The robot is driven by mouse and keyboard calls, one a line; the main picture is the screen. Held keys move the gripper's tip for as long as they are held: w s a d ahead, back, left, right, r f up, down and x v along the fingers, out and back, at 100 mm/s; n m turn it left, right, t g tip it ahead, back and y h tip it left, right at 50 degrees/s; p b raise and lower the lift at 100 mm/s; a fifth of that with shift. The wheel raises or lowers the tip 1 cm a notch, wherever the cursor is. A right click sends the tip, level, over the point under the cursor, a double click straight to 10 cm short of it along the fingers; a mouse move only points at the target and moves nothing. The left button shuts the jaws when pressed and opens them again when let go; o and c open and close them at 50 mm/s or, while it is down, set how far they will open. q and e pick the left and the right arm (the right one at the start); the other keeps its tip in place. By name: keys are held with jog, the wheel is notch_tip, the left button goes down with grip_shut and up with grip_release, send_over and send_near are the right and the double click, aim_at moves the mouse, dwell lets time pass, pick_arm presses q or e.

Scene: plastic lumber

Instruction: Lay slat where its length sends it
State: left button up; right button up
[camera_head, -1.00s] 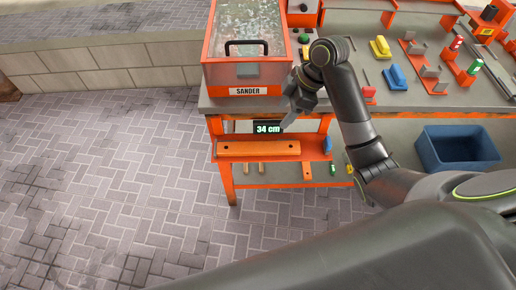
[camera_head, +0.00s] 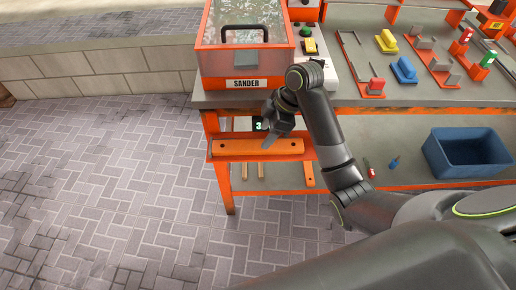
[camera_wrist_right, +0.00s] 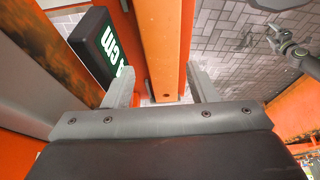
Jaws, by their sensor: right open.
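The orange slat (camera_head: 228,147) lies lengthwise on the red-orange ledge below the sander. In the right wrist view it (camera_wrist_right: 160,45) runs away from me, a small hole near its close end. My right gripper (camera_head: 268,141) is over the slat's right part. In the wrist view its open fingers (camera_wrist_right: 160,88) stand either side of the slat, with nothing gripped. The length display (camera_head: 258,124) behind the slat is mostly hidden by the gripper; "cm" shows in the wrist view (camera_wrist_right: 103,45). A grey jointed part, probably my left gripper (camera_wrist_right: 272,38), shows small at that view's upper right.
The sander (camera_head: 246,45) stands on the bench above the ledge. A blue bin (camera_head: 466,155) sits on the lower shelf at right. Coloured clamps and jigs, including a blue one (camera_head: 404,70), occupy the bench top. The paved floor at left is clear.

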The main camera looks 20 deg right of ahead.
aim_at(258, 145)
jog(key=x, duration=0.4)
jog(key=shift+s+a, duration=0.15)
jog(key=shift+a, duration=0.1)
jog(key=shift+a+f, duration=0.1)
jog(key=shift+f, duration=0.2)
pick_arm(q)
jog(key=shift+s+f, duration=0.1)
jog(key=shift+s, duration=0.35)
